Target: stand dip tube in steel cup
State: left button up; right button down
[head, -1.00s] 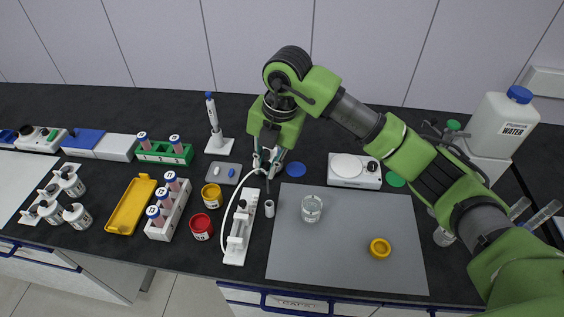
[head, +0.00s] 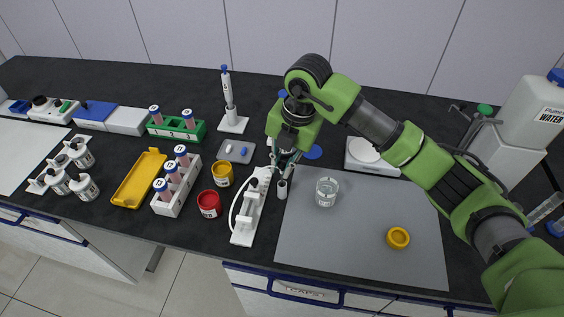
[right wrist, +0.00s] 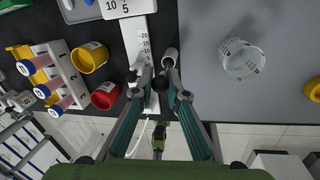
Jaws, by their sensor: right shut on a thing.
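My right gripper (head: 285,170) is low over the bench, shut on the dip tube. In the right wrist view the dip tube (right wrist: 160,83) shows as a dark round end between the fingertips (right wrist: 160,77); most of its length is hidden. The small grey steel cup (head: 282,190) stands upright on the black bench just below the fingers, beside the grey mat's left edge. The cup also shows just beyond the fingertips in the right wrist view (right wrist: 170,54). I cannot tell whether the tube's lower end is inside the cup. My left gripper is not in view.
A white stand (head: 244,226) with a white hose is close left of the cup. Red (head: 209,204) and yellow (head: 222,174) jars stand left of the stand.

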jog(key=shift+f, duration=0.3)
jog(key=c, duration=1.4)
grip_release()
jog(key=shift+c, duration=0.2)
jog(key=shift+r, duration=0.1)
jog(key=shift+r+p, duration=2.05)
jog(key=shift+r, duration=1.45)
jog(key=shift+s+f, duration=0.1)
jog(key=shift+f, duration=0.05)
